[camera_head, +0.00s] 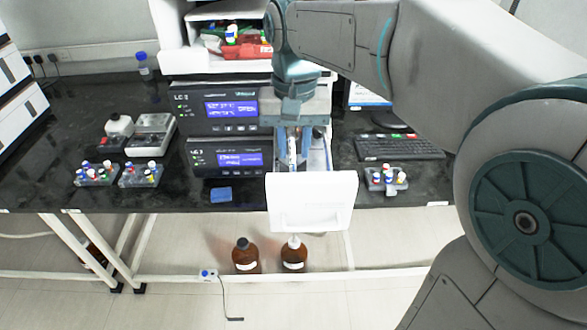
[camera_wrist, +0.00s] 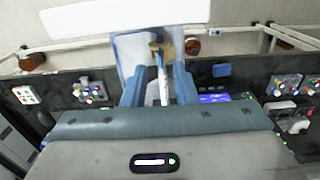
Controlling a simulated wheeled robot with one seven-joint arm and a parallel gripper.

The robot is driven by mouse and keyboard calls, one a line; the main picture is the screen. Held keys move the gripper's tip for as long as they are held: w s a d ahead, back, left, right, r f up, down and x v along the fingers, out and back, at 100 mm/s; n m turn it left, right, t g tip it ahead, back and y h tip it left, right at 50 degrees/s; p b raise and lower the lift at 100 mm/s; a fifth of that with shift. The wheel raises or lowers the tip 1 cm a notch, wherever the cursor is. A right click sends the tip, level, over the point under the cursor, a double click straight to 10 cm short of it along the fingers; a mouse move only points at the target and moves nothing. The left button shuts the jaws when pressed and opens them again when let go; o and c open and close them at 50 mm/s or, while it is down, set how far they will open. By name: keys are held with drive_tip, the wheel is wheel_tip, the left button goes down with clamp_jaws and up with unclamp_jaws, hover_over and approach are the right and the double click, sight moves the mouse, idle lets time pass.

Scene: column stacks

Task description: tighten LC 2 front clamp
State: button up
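An open drawer with a white front panel (camera_head: 311,203) sticks out to the right of the two stacked instrument modules. In the wrist view its white front (camera_wrist: 120,17) spans the top. A slim white-and-blue column (camera_wrist: 163,86) lies in the drawer, with a small tan-brown fitting (camera_wrist: 167,51) at its end near the front; I cannot tell for sure that this is the front clamp. My gripper (camera_head: 292,160) points down into the drawer. In the wrist view its blue fingers (camera_wrist: 159,78) are apart, one on each side of the column, with gaps visible. The clamp's tightness cannot be seen.
The upper module (camera_head: 220,125) and lower module (camera_head: 228,172) stand left of the drawer; their labels are hard to read. A keyboard (camera_head: 400,147) and a vial rack (camera_head: 386,181) are to the right. Brown bottles (camera_head: 245,256) stand below the bench edge.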

wheel_tip(320, 180, down, 6)
drive_tip(key=shift+f, duration=0.25)
clamp_jaws()
